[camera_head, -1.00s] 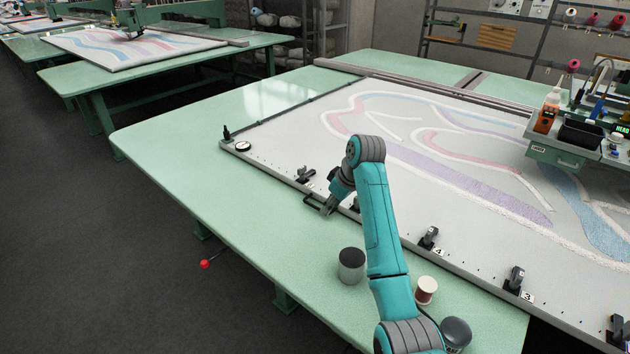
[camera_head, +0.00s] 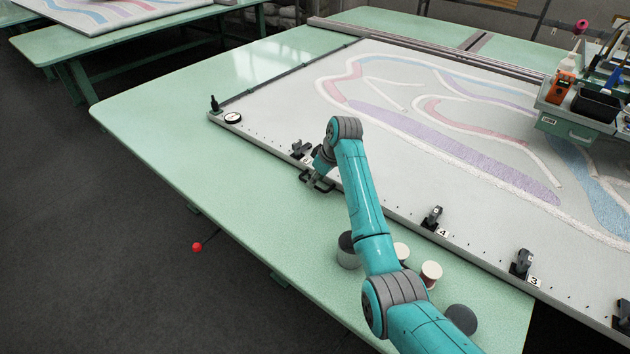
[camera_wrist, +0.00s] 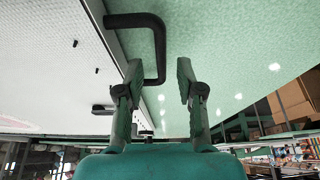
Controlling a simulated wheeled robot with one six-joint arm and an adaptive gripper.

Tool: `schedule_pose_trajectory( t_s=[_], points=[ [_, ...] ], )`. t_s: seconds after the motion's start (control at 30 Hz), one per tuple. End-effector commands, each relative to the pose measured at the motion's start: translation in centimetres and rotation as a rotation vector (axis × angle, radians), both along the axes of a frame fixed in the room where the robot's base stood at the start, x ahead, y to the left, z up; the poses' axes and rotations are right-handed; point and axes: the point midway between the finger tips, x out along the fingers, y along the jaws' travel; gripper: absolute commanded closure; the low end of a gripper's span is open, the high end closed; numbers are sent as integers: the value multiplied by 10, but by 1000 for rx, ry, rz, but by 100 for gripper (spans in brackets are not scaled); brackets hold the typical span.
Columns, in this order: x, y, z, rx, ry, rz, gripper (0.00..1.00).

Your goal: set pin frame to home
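The pin frame (camera_head: 265,150) is a wide metal-railed frame holding white tufted cloth on the green table. A black bracket handle (camera_head: 318,186) sticks out from its front rail near the left end; it also shows in the wrist view (camera_wrist: 160,50). My gripper (camera_head: 316,178) is at this handle. In the wrist view my gripper (camera_wrist: 159,64) is open, with the handle's long bar between its two fingers and gaps showing on both sides. A dark upright pin (camera_head: 213,104) and a round dial (camera_head: 233,118) are at the frame's left corner.
Black clamps (camera_head: 432,218) with number tags line the front rail. Spools (camera_head: 431,272) and a dark-topped jar (camera_head: 347,252) stand near my arm. The tufting head (camera_head: 578,120) carries bottles and a bin at right. The table's left end (camera_head: 160,110) is bare.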

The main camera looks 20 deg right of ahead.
Motion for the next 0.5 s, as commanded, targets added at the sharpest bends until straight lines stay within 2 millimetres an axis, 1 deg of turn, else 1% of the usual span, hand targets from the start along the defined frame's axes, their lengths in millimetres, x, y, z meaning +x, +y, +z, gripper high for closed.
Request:
schedule_pose_trajectory(
  t_s=[0.1, 0.2, 0.47, 0.5],
  points=[
    [3, 2, -10, 0, 0, 0, 63],
    [5, 3, -13, 0, -2, 1, 63],
    [5, 4, -15, 0, -1, 0, 63],
    [5, 4, -15, 0, -1, 0, 65]
  ],
)
